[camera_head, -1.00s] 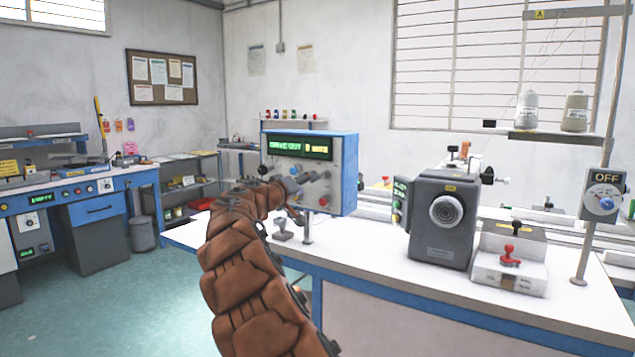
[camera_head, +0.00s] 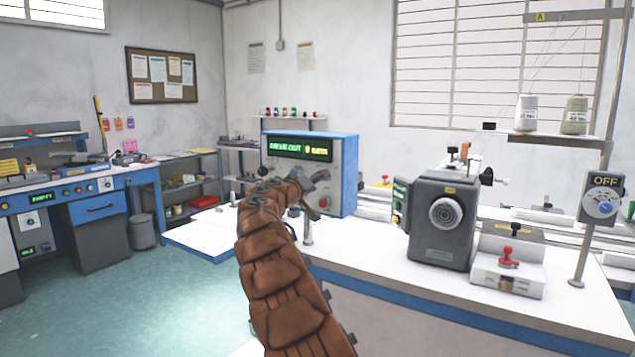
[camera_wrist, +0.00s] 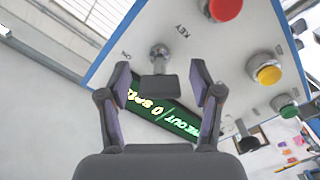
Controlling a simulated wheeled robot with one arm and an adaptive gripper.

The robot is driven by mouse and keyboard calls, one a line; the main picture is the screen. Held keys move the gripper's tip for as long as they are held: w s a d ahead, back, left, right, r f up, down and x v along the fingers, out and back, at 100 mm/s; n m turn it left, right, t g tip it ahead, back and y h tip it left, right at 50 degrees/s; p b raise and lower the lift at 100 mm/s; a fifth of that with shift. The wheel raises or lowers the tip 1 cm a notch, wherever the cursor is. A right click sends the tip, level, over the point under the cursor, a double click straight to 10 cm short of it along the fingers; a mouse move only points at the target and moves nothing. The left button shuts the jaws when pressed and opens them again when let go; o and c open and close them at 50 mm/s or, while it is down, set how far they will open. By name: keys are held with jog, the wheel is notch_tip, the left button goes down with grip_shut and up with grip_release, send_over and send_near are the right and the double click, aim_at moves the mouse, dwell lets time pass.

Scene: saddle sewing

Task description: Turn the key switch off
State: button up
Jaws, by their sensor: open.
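The key switch (camera_wrist: 158,52) is a silver lock barrel on the pale face of the control box (camera_head: 348,170), near the printed words KEY and ON. A dark, flat key head (camera_wrist: 158,88) stands out from it toward my gripper. My gripper (camera_wrist: 160,76) is open, with one finger on each side of the key head. Gaps show between the key head and both fingers, so I see no contact. In the head view my gripper (camera_head: 318,192) is in front of the box's lower face and I cannot make out the key there.
The box has a lit green display (camera_head: 299,148). In the wrist view, red (camera_wrist: 225,8), yellow (camera_wrist: 268,74) and green (camera_wrist: 288,111) buttons sit right of the key. A dark machine (camera_head: 444,220) and a white block with a red handle (camera_head: 508,272) stand right on the bench.

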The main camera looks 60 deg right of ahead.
jog(key=shift+c, duration=0.2)
jog(key=c, duration=1)
jog(key=shift+d, duration=0.1)
jog(key=shift+c, duration=0.6)
